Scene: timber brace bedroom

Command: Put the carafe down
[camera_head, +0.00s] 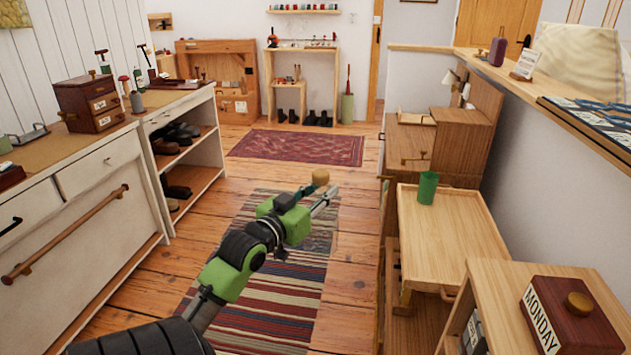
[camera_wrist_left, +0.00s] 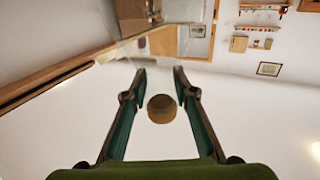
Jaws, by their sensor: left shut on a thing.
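My left gripper (camera_head: 318,194) is stretched out over the floor and striped rug, left of the small wooden table. It is shut on the carafe. Only a round cork-brown stopper (camera_head: 320,177) shows clearly, at the fingertips. In the left wrist view the stopper (camera_wrist_left: 162,109) lies between the fingers of the left gripper (camera_wrist_left: 158,80). The carafe's body is hard to make out and seems clear. My right gripper is not in view.
The rimmed wooden table (camera_head: 455,235) carries a green cup (camera_head: 428,187) near its far left; most of its top is bare. A nearer stand (camera_head: 500,275) holds a MONDAY box (camera_head: 570,318). A white cabinet (camera_head: 90,215) lines the left. A striped rug (camera_head: 268,295) covers the floor.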

